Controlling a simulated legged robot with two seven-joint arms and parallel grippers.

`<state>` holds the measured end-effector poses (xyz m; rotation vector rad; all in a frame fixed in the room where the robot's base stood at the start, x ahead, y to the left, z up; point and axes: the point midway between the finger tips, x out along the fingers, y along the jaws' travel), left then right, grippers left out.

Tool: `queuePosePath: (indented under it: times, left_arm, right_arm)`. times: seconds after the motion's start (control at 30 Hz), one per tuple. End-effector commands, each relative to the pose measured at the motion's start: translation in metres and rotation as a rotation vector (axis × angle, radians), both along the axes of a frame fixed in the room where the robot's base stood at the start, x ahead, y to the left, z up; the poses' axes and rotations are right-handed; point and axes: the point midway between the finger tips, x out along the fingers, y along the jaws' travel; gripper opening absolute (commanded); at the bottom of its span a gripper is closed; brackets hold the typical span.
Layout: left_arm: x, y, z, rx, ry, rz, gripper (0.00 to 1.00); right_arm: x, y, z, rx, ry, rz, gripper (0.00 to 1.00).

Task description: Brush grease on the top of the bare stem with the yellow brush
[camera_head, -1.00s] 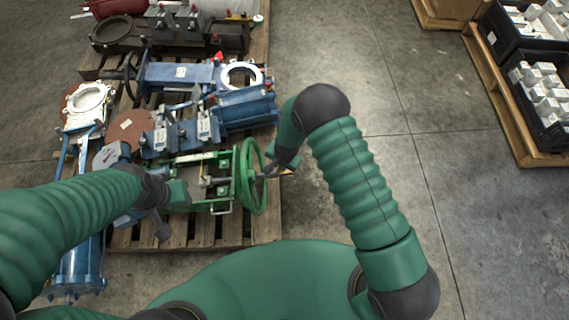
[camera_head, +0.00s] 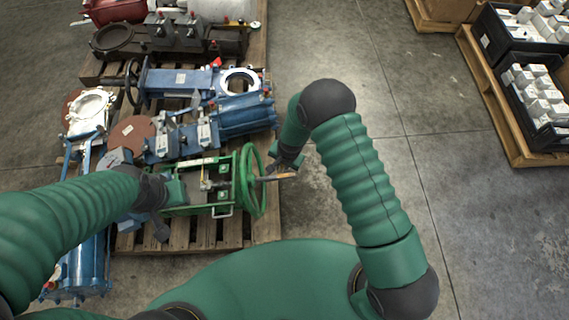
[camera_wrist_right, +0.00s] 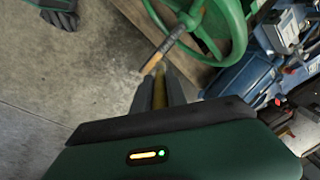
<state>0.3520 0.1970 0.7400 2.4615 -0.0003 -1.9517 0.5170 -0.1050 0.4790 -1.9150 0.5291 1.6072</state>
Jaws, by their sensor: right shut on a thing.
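The green valve (camera_head: 206,185) lies on the pallet with its green handwheel (camera_head: 247,180) at its right end. The bare stem (camera_head: 277,177) sticks out to the right through the wheel, its outer part brownish orange. It also shows in the right wrist view (camera_wrist_right: 165,51), running from the wheel towards my fingers. My right gripper (camera_head: 279,164) is just above the stem in the head view. In the wrist view it (camera_wrist_right: 161,78) is shut on the yellow brush (camera_wrist_right: 160,92), whose tip is close to the stem's end; contact is unclear. My left gripper (camera_head: 176,193) is at the valve's left end, its fingers hidden.
Blue valves (camera_head: 240,113) and a white-ringed flange (camera_head: 240,82) crowd the pallet (camera_head: 205,234) behind and left of the green valve. Black crates (camera_head: 527,95) of pale blocks stand on a pallet at far right. The concrete floor right of my right arm is clear.

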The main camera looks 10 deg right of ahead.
Motion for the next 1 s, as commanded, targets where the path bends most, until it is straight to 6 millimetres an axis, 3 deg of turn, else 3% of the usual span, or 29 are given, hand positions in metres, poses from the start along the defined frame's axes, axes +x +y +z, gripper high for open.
queuePosePath:
  times: [0.1,0.47,0.73,1.0]
  left_arm:
    - [0.000,0.000,0.016,0.000,0.000,0.000,0.36]
    - [0.000,0.000,0.017,0.000,0.000,0.000,0.36]
    - [0.000,0.000,0.042,0.000,0.000,0.000,0.36]
    - [0.000,0.000,0.040,0.000,0.000,0.000,0.36]
  right_arm:
    - [0.001,0.003,0.019,0.000,-0.001,0.001,0.00]
    - [0.001,0.004,0.021,0.000,-0.001,0.000,0.00]
    - [0.002,0.009,0.049,-0.001,-0.002,0.000,0.00]
    - [0.002,0.009,0.048,-0.001,-0.001,0.000,0.00]
